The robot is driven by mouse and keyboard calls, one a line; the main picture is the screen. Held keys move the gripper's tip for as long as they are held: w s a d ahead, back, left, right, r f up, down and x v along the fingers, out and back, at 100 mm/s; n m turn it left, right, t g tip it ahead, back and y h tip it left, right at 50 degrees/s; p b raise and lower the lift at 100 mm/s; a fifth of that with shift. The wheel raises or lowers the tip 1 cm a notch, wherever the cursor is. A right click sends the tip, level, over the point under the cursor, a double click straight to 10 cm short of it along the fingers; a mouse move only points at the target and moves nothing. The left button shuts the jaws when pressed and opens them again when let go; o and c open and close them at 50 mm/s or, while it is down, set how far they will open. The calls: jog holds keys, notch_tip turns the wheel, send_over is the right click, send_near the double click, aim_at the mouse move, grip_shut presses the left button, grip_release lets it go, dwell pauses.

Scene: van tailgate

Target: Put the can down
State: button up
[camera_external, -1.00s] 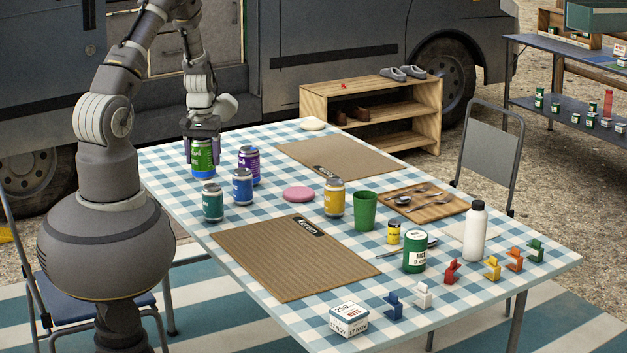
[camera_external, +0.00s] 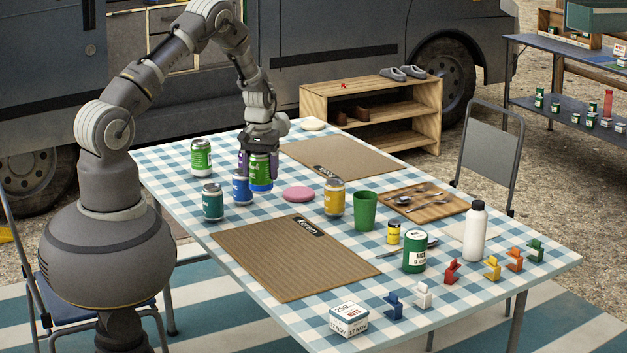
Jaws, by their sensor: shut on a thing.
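My gripper (camera_external: 259,163) is shut on a green can with a blue lower part (camera_external: 261,178). The held can is upright among the cans on the left half of the table. A blue can (camera_external: 241,189) stands just left of it in the picture. A green and white can (camera_external: 201,159) stands farther left, and a teal can (camera_external: 212,204) stands nearer the front.
Two brown mats (camera_external: 290,262) (camera_external: 345,166) lie bare. Several small coloured holders stand at the right.

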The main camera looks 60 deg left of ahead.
jog(key=w+a+f+b, duration=0.1)
jog(key=w, duration=0.3)
jog(key=w+a+f+b, duration=0.2)
jog(key=w, duration=0.1)
jog(key=w+a+f+b, duration=0.1)
jog(key=w+f+b, duration=0.1)
jog(key=w, duration=0.2)
jog(key=shift+w+a, duration=0.3)
jog(key=shift+a, duration=0.1)
jog(key=shift+r, duration=0.15)
jog(key=o, duration=1.3)
notch_tip(320, 180, up, 12)
jog(key=p, duration=0.4)
jog(key=shift+p, duration=0.35)
